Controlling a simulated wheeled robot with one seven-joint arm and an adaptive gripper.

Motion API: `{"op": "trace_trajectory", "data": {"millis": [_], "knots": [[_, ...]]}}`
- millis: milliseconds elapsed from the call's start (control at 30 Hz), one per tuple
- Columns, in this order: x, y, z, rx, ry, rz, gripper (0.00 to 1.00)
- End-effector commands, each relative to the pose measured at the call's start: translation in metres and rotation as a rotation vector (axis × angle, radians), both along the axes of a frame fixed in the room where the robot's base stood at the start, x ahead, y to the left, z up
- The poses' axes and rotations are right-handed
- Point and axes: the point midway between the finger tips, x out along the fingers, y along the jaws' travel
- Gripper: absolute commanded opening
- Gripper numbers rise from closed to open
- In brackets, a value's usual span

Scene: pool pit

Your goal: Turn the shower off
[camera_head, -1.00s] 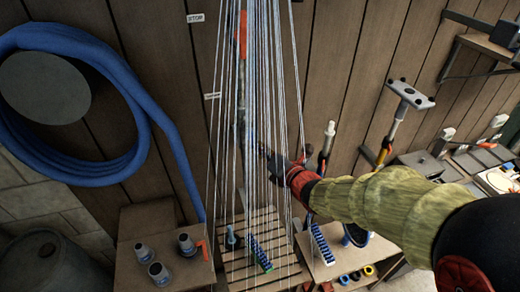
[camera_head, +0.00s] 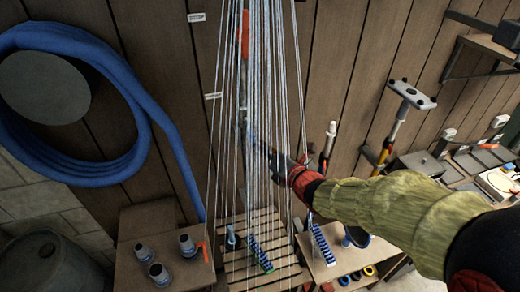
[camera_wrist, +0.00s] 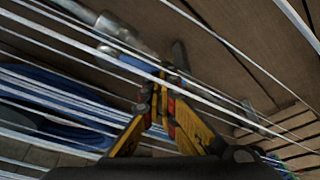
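The running shower shows as many thin pale water streams (camera_head: 268,75) falling in front of the plank wall; they also cross the wrist view (camera_wrist: 60,85). Behind them a grey upright pipe has a red part (camera_head: 244,35) near its top. My gripper (camera_head: 264,150) reaches in from the right among the streams, near the pipe's lower part. In the wrist view my gripper's yellow fingers (camera_wrist: 159,92) come together at the tips. They are beside a dark bar (camera_wrist: 180,57) and a grey-and-blue fitting (camera_wrist: 120,50). I cannot tell whether they touch either one.
A small label (camera_head: 197,17) reading STOP and a second label (camera_head: 213,96) are on the wall. A blue hose coil (camera_head: 150,95) hangs at left. A wooden pallet (camera_head: 238,272) lies below. A crowded bench is at right.

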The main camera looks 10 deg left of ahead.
Motion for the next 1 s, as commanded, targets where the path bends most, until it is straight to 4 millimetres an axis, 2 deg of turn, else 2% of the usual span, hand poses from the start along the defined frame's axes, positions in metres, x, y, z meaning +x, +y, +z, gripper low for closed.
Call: {"op": "trace_trajectory", "data": {"millis": [300,567,733,1000], "knots": [[-0.041,-0.043,0.007,-0.006,0.01,-0.005,0.0],[-0.068,-0.072,0.014,-0.006,0.012,-0.005,0.0],[-0.077,-0.08,0.016,-0.007,0.013,-0.003,0.0],[-0.079,-0.081,0.015,-0.007,0.014,-0.002,0.0]]}}
